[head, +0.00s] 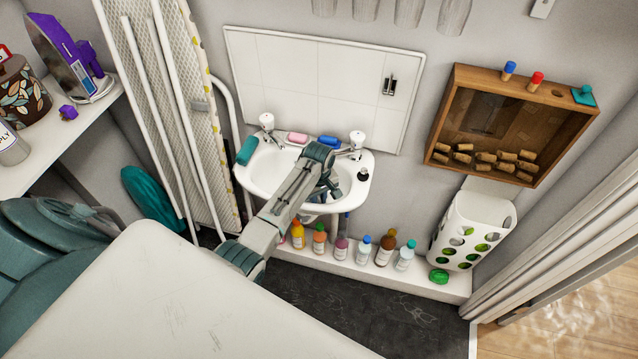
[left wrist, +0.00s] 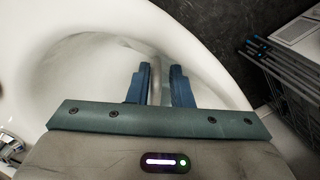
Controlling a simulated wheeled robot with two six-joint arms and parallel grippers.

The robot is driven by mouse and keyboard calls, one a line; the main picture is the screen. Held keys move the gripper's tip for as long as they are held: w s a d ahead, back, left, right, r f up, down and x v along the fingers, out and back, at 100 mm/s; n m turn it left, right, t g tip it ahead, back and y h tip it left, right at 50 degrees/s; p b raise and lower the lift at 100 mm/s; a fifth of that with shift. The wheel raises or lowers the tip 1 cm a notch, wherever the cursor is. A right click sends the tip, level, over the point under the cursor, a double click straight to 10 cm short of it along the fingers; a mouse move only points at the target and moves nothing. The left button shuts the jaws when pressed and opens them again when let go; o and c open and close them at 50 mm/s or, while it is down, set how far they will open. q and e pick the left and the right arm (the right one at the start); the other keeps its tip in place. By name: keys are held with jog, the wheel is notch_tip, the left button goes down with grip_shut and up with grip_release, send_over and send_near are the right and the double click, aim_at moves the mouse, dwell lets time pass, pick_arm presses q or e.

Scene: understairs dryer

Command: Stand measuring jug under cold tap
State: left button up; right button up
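My left gripper (head: 328,188) is over the white sink basin (head: 258,180), reaching in from the front. In the left wrist view its two blue fingers (left wrist: 160,85) stand apart, with a pale grey strip between them. I cannot tell whether that strip is part of the measuring jug or whether the fingers touch it. No jug can be clearly made out in the head view; the arm hides part of the basin. A left tap (head: 267,123) and a right tap (head: 356,141) stand at the back of the sink; no hot or cold marking is readable. My right gripper is not in view.
A pink soap (head: 297,138) and a blue item (head: 328,142) lie on the sink's back ledge, a teal item (head: 247,151) on its left rim. Several bottles (head: 385,249) line the low ledge below. An ironing board (head: 180,100) leans left; a wooden cabinet (head: 570,125) hangs right.

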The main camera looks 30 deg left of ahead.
pick_arm(q)
notch_tip(320, 180, up, 10)
jog(key=b, duration=0.1)
jog(key=shift+r, duration=0.2)
jog(key=shift+a, duration=0.1)
